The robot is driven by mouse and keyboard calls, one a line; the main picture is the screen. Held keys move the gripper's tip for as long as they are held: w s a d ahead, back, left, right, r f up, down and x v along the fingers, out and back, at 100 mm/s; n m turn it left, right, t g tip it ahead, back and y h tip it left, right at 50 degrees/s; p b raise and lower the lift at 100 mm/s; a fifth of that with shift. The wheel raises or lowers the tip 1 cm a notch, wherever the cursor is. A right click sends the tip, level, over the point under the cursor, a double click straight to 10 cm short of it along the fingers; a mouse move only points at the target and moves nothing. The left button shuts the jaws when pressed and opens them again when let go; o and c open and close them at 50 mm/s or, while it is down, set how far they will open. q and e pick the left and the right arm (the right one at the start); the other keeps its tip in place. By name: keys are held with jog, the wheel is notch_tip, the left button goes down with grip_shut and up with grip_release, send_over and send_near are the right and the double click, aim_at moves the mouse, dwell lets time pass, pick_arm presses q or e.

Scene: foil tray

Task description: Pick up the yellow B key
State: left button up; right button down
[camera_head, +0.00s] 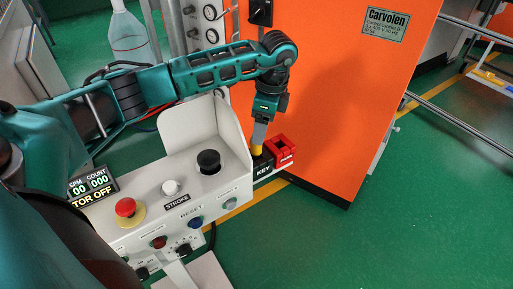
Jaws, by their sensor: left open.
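The yellow key (256,150) shows as a small yellow patch at the black key holder (264,162), which is marked KEY, on the right end of the white control panel. My left gripper (258,142) points down right above the yellow key, with its fingertips at or very near it. It is open. The fingers and the gripper body hide part of the key, and I cannot tell if they touch it. The letter on the key is not readable. A red block (285,151) sits just right of the yellow key. My right gripper is not in view.
The control panel (140,236) carries a black knob (209,160), a red emergency button (126,208) and several small buttons. A raised white plate (190,125) stands behind the knob. A large orange cabinet (330,90) stands close behind the key holder.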

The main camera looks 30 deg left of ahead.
aim_at(256, 150)
pick_arm(q)
jog(key=f, duration=0.3)
jog(key=a+f, duration=0.1)
jog(key=f, duration=0.1)
jog(key=shift+s+a+f, duration=0.1)
jog(key=shift+s+f, duration=0.05)
jog(key=shift+s, duration=0.2)
jog(key=c, duration=1.2)
